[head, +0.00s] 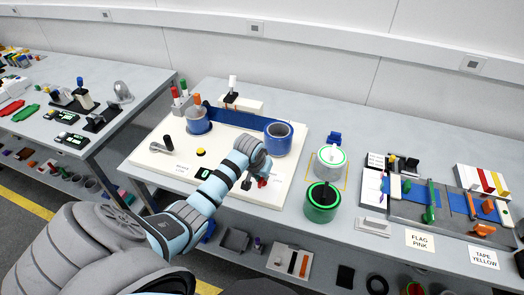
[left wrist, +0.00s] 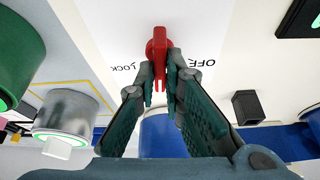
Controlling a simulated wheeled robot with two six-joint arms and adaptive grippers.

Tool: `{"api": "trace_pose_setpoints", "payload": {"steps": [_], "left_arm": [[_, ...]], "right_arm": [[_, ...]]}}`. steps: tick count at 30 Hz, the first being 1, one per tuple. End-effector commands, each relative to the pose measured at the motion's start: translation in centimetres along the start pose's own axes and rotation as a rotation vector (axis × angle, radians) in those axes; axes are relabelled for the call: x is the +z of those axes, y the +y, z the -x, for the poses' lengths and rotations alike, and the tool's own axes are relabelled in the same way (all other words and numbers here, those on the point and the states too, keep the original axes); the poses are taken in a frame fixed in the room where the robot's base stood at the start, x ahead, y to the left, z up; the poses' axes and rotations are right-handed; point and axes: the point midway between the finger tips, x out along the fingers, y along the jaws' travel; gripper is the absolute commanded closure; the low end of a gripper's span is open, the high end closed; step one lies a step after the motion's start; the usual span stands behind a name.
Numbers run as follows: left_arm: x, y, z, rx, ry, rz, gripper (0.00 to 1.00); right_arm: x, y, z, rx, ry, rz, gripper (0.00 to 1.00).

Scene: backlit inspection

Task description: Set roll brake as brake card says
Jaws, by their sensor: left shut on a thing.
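The red brake handle (left wrist: 158,46) stands on a white panel, between the printed words LOCK and OFF in the left wrist view. My left gripper (left wrist: 159,82) is shut on it, a finger on each side. In the head view the gripper (head: 255,181) is at the front right of the white board (head: 160,158), and a bit of red handle (head: 263,183) shows below it. A small printed card (head: 183,154) lies on the board; its print is too small to read surely. My right gripper is not in view.
A blue roll (head: 278,141) stands behind the gripper, with a blue web (head: 236,119) running to the left roll (head: 197,122). A grey-white cylinder (head: 330,161) and a green one (head: 321,204) stand to the right. A black block (left wrist: 248,107) is near the handle.

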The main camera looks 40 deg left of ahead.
Motion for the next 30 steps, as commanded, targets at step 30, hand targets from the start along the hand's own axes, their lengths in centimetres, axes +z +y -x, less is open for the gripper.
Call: {"api": "trace_pose_setpoints", "payload": {"steps": [30], "left_arm": [[-0.14,0.18,-0.07,-0.165,0.003,0.402,1.00]], "right_arm": [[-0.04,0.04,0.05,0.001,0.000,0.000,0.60]]}}
